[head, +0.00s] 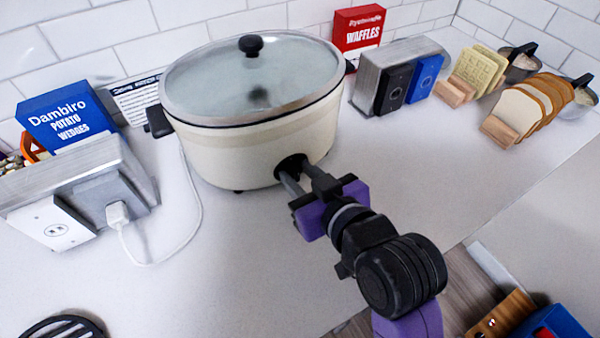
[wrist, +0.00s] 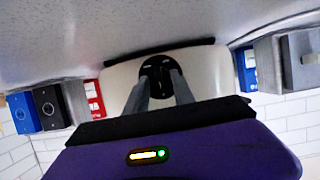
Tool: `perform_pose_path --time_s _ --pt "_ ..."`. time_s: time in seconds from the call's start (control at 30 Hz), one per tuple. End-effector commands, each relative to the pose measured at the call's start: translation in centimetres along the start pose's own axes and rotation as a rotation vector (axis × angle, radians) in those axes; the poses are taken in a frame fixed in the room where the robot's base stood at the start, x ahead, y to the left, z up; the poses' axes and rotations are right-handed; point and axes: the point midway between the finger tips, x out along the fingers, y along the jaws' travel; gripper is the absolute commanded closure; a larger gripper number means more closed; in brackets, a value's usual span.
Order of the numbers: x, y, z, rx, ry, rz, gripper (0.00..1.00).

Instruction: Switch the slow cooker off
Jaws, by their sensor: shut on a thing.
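The slow cooker (head: 235,150) is a cream oval pot with a glass lid (head: 252,80) and a black lid knob. It stands on the counter at the upper middle of the head view. Its black round control knob (head: 290,163) is on the front, and it also shows in the wrist view (wrist: 156,68). My gripper (head: 296,176) reaches the front of the cooker, with its fingertips on either side of the knob, shut on it. In the wrist view both grey fingers (wrist: 158,84) meet the knob. The fingers hide part of the knob.
A metal outlet box (head: 75,190) with a plugged-in white cord (head: 160,262) stands at the left. Behind it is a blue potato wedges box (head: 68,118). A waffles box (head: 358,32), another outlet box (head: 400,75) and bread slices (head: 530,105) stand at the right. The front counter is mostly clear.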

Motion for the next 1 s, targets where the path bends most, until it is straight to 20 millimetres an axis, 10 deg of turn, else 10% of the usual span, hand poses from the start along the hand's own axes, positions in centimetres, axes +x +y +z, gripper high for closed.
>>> perform_pose_path --time_s 0.07,0.1,0.2,0.57,1.0 --pt "0.0 0.1 0.1 0.000 -0.002 0.001 1.00" --pt "0.0 0.1 0.1 0.000 -0.002 0.001 0.66" --pt "0.0 0.0 0.1 0.000 -0.002 0.001 0.48" --pt "-0.3 0.0 0.0 0.001 0.000 0.000 0.48" --pt "-6.6 0.1 0.1 0.002 -0.001 0.002 0.48"
